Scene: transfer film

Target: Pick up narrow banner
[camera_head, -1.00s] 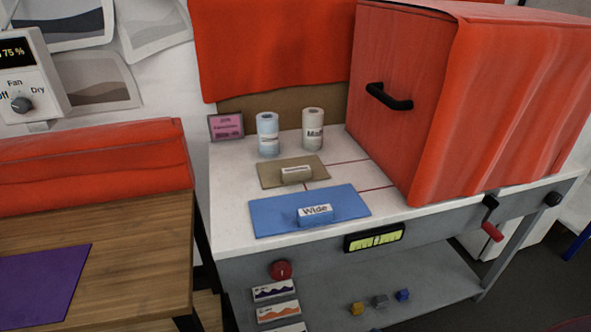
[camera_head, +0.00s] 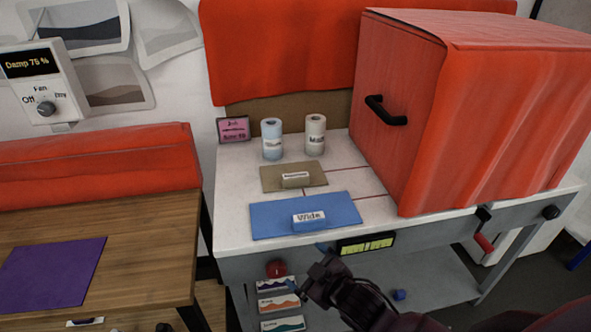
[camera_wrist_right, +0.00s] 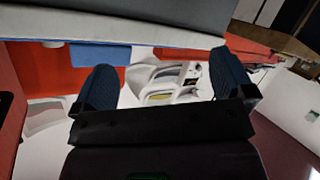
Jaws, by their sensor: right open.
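A small tan sheet (camera_head: 270,183) lies on the white table top, with a white-labelled block (camera_head: 295,180) on it whose text is too small to read. A larger blue sheet (camera_head: 268,220) lies in front of it and carries a blue block (camera_head: 309,221) marked "Wide". I cannot tell for certain which thing is the narrow banner. My right gripper (camera_head: 312,272) is open in front of the table's front edge, below the blue sheet, touching neither sheet. Its two dark blue fingers (camera_wrist_right: 165,85) stand apart and empty in the right wrist view. My left gripper is not in view.
Two labelled rolls (camera_head: 272,139) (camera_head: 315,135) and a pink sign (camera_head: 233,130) stand at the back of the white table (camera_head: 232,192). A large red box (camera_head: 400,150) with a black handle fills its right side. A red knob (camera_head: 276,268) sits on the front panel.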

